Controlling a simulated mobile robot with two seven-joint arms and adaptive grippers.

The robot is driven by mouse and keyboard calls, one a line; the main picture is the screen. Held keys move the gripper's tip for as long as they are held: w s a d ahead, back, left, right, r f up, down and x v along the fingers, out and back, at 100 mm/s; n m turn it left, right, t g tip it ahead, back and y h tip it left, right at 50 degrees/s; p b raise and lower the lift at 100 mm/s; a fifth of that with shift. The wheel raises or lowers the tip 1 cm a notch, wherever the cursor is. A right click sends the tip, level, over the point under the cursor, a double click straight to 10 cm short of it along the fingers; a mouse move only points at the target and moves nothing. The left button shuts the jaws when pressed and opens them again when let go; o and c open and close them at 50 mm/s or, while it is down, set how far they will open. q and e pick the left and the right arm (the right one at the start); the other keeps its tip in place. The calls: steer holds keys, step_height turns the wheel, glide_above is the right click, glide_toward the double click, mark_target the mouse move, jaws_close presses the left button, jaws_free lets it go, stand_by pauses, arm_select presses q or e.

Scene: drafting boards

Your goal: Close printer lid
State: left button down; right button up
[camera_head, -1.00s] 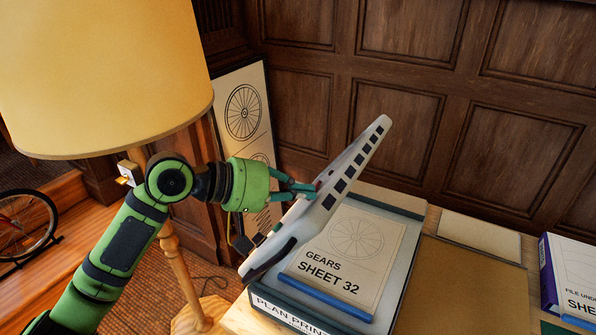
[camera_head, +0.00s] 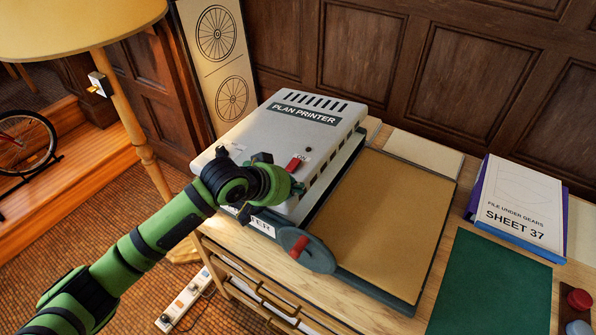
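The printer (camera_head: 300,165) stands on the wooden table with its pale grey lid (camera_head: 285,108) lying down flat over the body. The lid carries a "PLAN PRINTER" label and dark vent slots, and no gap shows along its visible right side. The bed and the sheet under it are hidden. My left gripper (camera_head: 291,190) is at the printer's front edge, beside a red switch, and covers part of the front label. Its fingers are too small and hidden to tell open from shut, or whether they touch the lid. My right gripper is not in view.
A tan board (camera_head: 385,220) with a round dark piece and red handle (camera_head: 303,247) lies right of the printer. Beyond are a green mat (camera_head: 492,285) and a "SHEET 37" box (camera_head: 518,205). A lamp (camera_head: 128,120) stands left. A power strip (camera_head: 183,303) lies on the floor.

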mark_target(301, 202)
arm_select(q)
step_height(301, 202, down, 3)
steer(key=shift+f+b, duration=0.4)
steer(key=shift+f, duration=0.2)
steer(key=shift+s+d+f, duration=0.15)
steer(key=shift+s+f, duration=0.05)
